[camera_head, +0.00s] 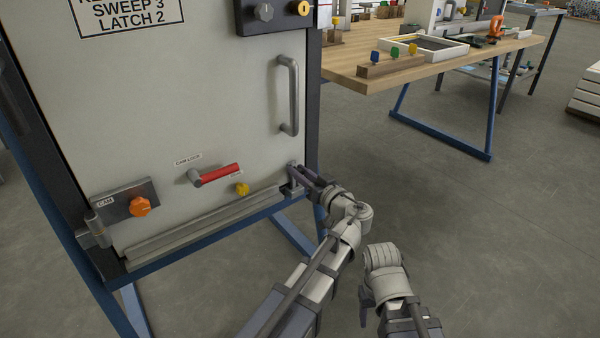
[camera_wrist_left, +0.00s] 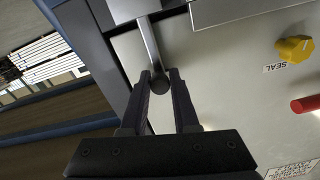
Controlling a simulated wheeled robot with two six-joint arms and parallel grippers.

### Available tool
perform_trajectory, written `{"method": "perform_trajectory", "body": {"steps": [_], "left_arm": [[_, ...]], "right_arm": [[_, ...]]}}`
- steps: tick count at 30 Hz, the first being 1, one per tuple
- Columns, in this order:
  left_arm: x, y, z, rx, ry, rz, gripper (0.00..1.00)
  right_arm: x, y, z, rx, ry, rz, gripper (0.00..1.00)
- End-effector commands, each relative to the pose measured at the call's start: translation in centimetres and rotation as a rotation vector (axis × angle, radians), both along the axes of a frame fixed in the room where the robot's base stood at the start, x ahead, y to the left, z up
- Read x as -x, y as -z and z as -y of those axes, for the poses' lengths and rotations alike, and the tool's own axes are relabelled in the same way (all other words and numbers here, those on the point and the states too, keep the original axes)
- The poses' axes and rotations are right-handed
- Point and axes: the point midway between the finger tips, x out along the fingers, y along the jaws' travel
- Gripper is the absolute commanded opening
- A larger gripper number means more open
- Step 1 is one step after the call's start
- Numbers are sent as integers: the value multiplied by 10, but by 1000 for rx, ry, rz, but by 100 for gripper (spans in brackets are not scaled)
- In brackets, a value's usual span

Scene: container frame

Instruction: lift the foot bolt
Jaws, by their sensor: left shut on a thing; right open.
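The foot bolt (camera_head: 291,187) is a grey metal piece at the lower right corner of the pale door panel (camera_head: 150,100). In the left wrist view it is a metal rod ending in a dark round knob (camera_wrist_left: 160,84). My left gripper (camera_head: 299,174) is at the bolt, and its two fingers (camera_wrist_left: 160,78) are shut on the knob from either side. In the head view the fingers partly hide the bolt. My right gripper (camera_head: 366,302) is open, low in front of the floor and away from the door; its fingertips show poorly.
A red-handled cam lock (camera_head: 215,175), a yellow seal knob (camera_head: 242,189) and an orange cam knob (camera_head: 140,206) stick out of the door. A vertical grey handle (camera_head: 290,95) is above the bolt. A wooden workbench (camera_head: 450,60) stands at the back right.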

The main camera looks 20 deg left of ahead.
Motion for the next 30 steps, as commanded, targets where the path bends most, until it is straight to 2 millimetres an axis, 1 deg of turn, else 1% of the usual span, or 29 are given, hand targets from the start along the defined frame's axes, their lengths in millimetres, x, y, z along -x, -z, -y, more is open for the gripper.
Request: {"method": "perform_trajectory", "body": {"steps": [6,9,18,19,26,30], "left_arm": [[0,-24,0,-1,0,1,0],[0,-32,0,-2,0,1,0],[0,-31,0,-7,1,3,0],[0,-31,0,-6,1,2,32],[0,-30,0,-3,1,1,58],[0,-30,0,-2,0,0,59]], "right_arm": [[0,-24,0,0,0,-1,59],[0,-32,0,1,0,-2,59],[0,-30,0,1,0,-2,59],[0,-30,0,1,0,-2,59],[0,-29,0,1,0,-2,59],[0,-29,0,1,0,-2,59]]}}
